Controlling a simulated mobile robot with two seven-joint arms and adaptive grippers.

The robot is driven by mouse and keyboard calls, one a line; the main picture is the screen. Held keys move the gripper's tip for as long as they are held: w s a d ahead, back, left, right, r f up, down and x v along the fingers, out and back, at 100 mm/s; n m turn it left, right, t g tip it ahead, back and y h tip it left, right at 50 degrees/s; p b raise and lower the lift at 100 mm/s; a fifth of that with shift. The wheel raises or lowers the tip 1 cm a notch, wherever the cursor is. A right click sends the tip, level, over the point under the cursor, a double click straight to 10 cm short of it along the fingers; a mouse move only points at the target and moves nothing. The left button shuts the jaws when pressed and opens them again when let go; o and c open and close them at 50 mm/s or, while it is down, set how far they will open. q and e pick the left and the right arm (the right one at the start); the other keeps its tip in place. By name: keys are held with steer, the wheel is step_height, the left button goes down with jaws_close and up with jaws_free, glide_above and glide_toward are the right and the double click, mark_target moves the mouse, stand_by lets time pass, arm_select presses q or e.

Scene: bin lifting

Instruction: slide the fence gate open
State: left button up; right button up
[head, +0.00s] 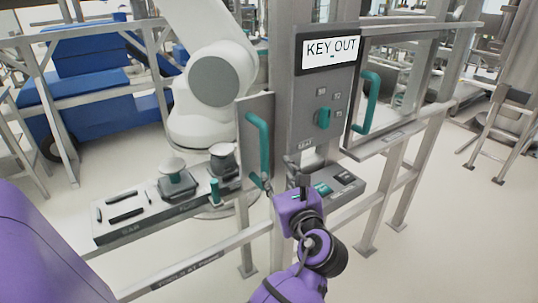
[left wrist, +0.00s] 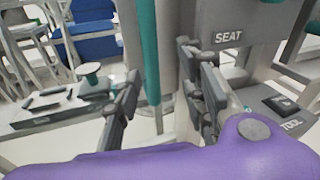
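A grey plate (head: 254,112) with a vertical green handle (head: 258,146) stands left of the "KEY OUT" box. A second green handle (head: 370,103) is on the framed panel right of the box. Which part is the sliding gate is not clear. My left gripper (head: 285,183) is just below and right of the left handle. In the left wrist view its dark fingers (left wrist: 160,98) are spread apart, and the green handle (left wrist: 150,48) shows between them in the picture, with no visible grip. Contact cannot be told. My right gripper is out of view.
The grey "KEY OUT" box (head: 323,95) has a green knob and a "SEAT" label. Below it is a small "TOOL" ledge (head: 346,182). A shelf (head: 120,226) with spools and tools lies left. A white robot arm (head: 215,80) stands behind the fence.

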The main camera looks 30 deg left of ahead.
mark_target(266, 148)
arm_select(q)
steer(key=shift+m+g+y, duration=0.3)
steer(key=shift+g+y, duration=0.2)
steer(key=shift+y, duration=0.4)
steer(key=r, duration=0.2)
steer(key=a+r, duration=0.1)
steer(key=r, duration=0.1)
steer(key=shift+r, duration=0.35)
steer(key=x, duration=0.7)
steer(key=shift+a, duration=0.1)
jaws_close()
